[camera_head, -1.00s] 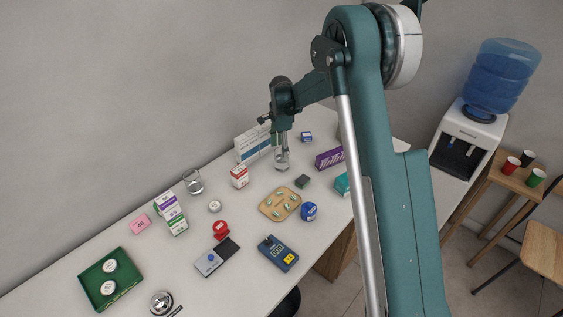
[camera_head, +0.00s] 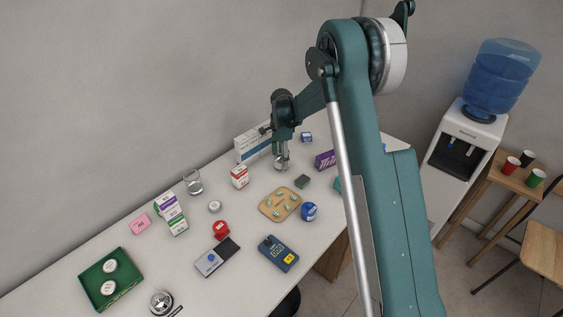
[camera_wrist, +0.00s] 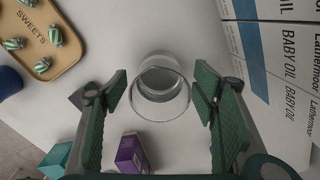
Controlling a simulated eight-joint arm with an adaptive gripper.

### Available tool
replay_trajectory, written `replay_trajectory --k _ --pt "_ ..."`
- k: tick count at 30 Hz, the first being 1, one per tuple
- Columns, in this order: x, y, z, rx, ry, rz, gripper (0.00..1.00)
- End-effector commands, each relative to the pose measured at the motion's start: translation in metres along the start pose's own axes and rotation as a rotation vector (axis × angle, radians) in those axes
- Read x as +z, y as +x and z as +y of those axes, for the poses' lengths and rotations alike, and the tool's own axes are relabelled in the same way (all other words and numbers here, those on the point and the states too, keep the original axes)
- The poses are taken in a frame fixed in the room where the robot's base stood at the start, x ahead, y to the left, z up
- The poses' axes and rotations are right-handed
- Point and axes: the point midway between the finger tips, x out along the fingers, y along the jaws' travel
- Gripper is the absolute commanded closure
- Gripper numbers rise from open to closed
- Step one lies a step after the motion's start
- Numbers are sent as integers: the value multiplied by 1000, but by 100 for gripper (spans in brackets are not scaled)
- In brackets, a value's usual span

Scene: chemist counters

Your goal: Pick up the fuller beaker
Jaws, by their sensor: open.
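One clear glass beaker (camera_head: 282,163) stands on the counter below my gripper (camera_head: 281,152). In the wrist view this beaker (camera_wrist: 160,84) sits between the two green finger pads, with a visible gap on each side. My gripper is open and empty, pointing down around the beaker's upper part. A second clear beaker (camera_head: 193,183) stands further left near the wall, well away from my gripper. The liquid levels are too small and too clear to compare surely.
A red-and-white box (camera_head: 239,176), a tray of sweets (camera_head: 268,207) and a purple box (camera_head: 325,160) are also near. Colourful boxes stand beside the left beaker.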

Motion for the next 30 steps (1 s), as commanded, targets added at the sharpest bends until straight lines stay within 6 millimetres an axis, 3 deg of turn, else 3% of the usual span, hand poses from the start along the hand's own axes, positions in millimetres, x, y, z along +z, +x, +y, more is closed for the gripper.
replay_trajectory --k 6,23,30 --pt "0 14 0 0 0 0 41" --pt "0 15 0 0 0 0 41" --pt "0 15 0 0 0 0 73"
